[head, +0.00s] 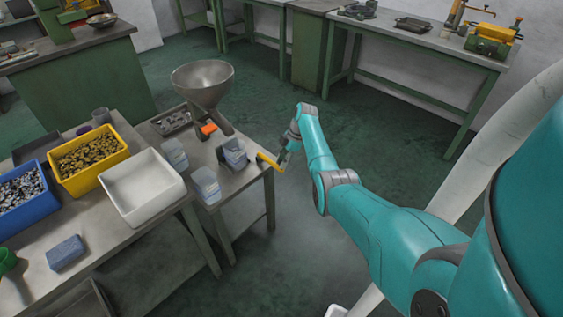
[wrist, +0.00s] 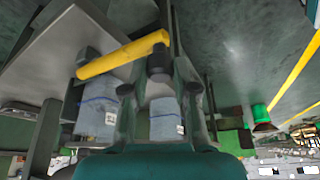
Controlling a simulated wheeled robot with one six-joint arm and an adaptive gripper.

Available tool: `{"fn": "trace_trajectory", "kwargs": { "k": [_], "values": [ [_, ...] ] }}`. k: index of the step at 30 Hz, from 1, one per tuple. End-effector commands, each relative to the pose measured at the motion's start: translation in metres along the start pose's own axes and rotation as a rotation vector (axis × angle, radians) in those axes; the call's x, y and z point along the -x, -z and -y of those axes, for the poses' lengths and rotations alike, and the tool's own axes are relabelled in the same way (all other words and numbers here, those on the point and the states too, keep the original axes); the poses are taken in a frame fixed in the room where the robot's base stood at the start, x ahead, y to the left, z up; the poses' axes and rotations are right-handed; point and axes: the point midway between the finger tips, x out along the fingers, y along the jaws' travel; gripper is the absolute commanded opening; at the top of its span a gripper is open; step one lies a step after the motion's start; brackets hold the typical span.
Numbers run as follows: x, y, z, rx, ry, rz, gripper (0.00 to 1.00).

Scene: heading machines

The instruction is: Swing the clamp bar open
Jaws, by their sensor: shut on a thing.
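The clamp bar (head: 270,162) is a yellow bar that sticks out past the right edge of the small metal table. In the wrist view the bar (wrist: 115,57) runs slanting across the upper left, with a dark knob (wrist: 158,65) near its right end. A grey clamp block (head: 234,153) stands on the table at the inner end of the bar. My gripper (head: 284,157) is at the bar's outer end, just beyond the table edge, and is shut on it. In the wrist view my gripper (wrist: 160,78) has its fingers around the knob end; the exact contact is partly hidden.
Blue-grey containers (head: 206,186) and a metal funnel (head: 203,83) stand near the clamp. A white bin (head: 142,186), a yellow bin (head: 88,158) and a blue bin (head: 22,202) are on the left table. The green floor right of the small table is clear.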

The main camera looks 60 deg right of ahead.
Motion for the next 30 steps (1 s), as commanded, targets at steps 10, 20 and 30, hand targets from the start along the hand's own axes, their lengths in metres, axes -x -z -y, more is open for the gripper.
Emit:
{"fn": "trace_trajectory", "kwargs": {
  "k": [10,20,30],
  "values": [
    [0.0010,-0.0038,-0.0030,0.085,0.036,0.002,0.00],
    [0.0016,-0.0045,-0.0038,0.093,0.036,0.003,0.00],
    [0.0017,-0.0042,-0.0038,0.092,0.036,0.002,0.54]
  ]
}}
